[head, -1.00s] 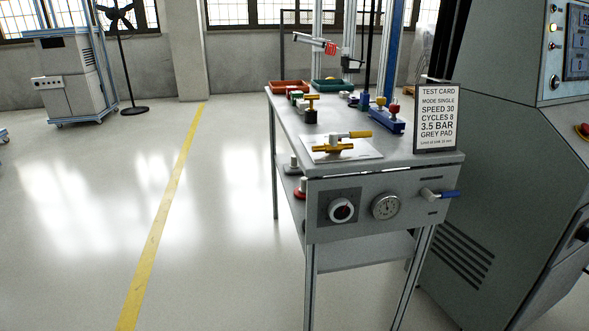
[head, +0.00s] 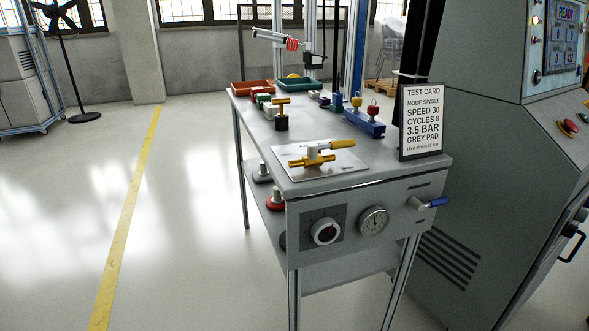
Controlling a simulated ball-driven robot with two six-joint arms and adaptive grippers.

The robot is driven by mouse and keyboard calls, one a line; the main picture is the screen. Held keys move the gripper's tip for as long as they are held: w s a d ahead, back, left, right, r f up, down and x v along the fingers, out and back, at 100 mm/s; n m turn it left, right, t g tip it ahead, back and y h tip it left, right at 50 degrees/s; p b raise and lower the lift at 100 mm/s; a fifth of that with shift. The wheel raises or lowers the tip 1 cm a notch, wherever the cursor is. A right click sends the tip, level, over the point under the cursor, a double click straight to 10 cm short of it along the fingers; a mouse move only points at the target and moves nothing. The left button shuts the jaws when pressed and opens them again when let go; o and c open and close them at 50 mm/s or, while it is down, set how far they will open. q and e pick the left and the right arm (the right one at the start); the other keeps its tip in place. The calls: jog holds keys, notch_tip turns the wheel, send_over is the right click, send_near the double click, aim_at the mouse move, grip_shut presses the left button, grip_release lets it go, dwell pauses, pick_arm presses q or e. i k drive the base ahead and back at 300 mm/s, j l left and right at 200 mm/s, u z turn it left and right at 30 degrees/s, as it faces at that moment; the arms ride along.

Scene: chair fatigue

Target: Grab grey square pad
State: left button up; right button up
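No pad can be surely told as grey and square. Several pads with pale stems sit on the lower shelf of the metal cart, at its left side. One is a dark grey pad (head: 262,179), one is a red pad (head: 274,204), and a dark one is partly hidden behind the cart's front panel. Their shapes are too small to tell. A test card (head: 422,122) at the cart top's right side reads "GREY PAD", "SPEED 30", "CYCLES 8" and "3.5 BAR". Neither of my grippers is in view.
The cart's top (head: 252,128) carries a brass valve with a yellow handle (head: 320,155), a blue block (head: 364,122), a red tray (head: 252,87) and a green tray (head: 295,84). A grey console (head: 470,200) stands close on the right. The floor (head: 180,230) left of the cart is clear.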

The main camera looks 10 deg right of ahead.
aim_at(263, 175)
jog(key=i+j+z, duration=0.25)
jog(key=i+j, duration=0.4)
jog(key=i+j+z, duration=0.2)
jog(key=i+j, duration=0.45)
jog(key=j, duration=0.15)
